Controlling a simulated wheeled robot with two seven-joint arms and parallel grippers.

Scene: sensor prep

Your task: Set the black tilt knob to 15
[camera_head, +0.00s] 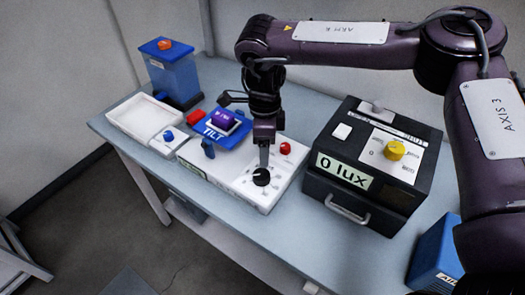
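The black tilt knob (261,178) sits on the front right part of a white panel (272,202), with small dial marks around it that are too small to read. My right gripper (264,163) points down right above the knob, its fingertips at or very near its top. Whether the fingers touch or grip the knob cannot be told. My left gripper is not in view.
A black box (388,160) with a yellow knob (396,149) and a "0 lux" display stands right of the panel. A red knob (286,148) is near the gripper. A white tray (143,117) and blue container (172,72) stand left. The table's front strip is clear.

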